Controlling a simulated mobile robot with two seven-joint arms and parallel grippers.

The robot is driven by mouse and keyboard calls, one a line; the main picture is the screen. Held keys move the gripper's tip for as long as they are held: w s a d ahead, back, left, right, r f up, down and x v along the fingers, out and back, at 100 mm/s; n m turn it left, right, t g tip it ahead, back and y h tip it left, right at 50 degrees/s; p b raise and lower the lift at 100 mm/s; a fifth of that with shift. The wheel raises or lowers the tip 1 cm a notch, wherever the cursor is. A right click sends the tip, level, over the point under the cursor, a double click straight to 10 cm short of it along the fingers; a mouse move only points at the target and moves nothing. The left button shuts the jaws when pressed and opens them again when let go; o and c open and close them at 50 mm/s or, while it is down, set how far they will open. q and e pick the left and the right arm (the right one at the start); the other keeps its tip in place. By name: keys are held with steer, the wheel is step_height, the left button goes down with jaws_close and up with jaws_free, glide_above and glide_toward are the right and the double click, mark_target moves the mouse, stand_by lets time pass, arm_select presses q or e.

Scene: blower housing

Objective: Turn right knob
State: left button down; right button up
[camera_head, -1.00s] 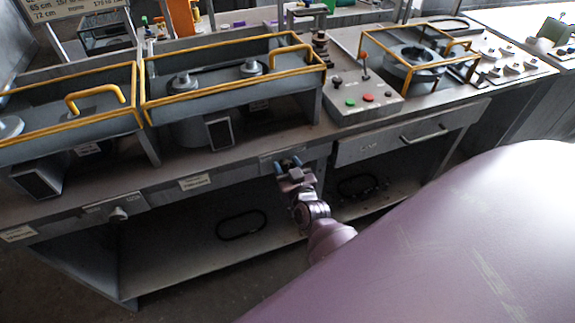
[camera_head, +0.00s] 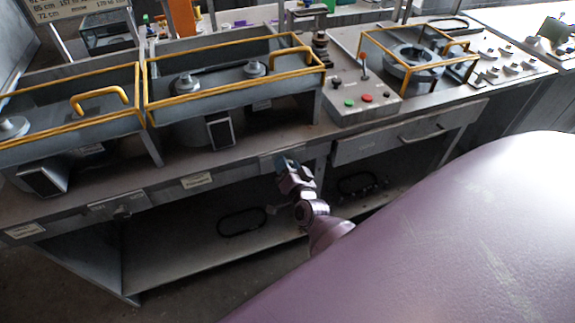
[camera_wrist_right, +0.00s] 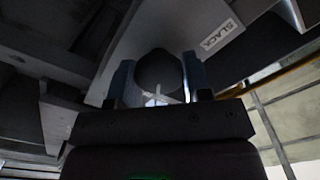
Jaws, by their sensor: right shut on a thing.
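The right knob (camera_wrist_right: 158,68) is a dark round knob in the right wrist view, with a pale mark at its lower edge. It sits on the front panel of the bench (camera_head: 235,163). My right gripper (camera_head: 285,160) is at that panel in the head view and hides the knob there. In the right wrist view its blue fingers (camera_wrist_right: 160,80) stand on either side of the knob, shut on it. The left knob (camera_head: 122,210) is on the same panel, further left. My left gripper is not in view.
Two grey machines with yellow frames (camera_head: 235,75) stand on the bench top. A control box (camera_head: 365,95) with red and green buttons is to the right, above a drawer (camera_head: 405,138). The lower shelf (camera_head: 180,262) holds a black oval loop (camera_head: 242,221).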

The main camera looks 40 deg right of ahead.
steer(key=shift+m, duration=0.3)
steer(key=o, duration=0.9)
steer(key=v, duration=1)
steer(key=shift+s, duration=0.4)
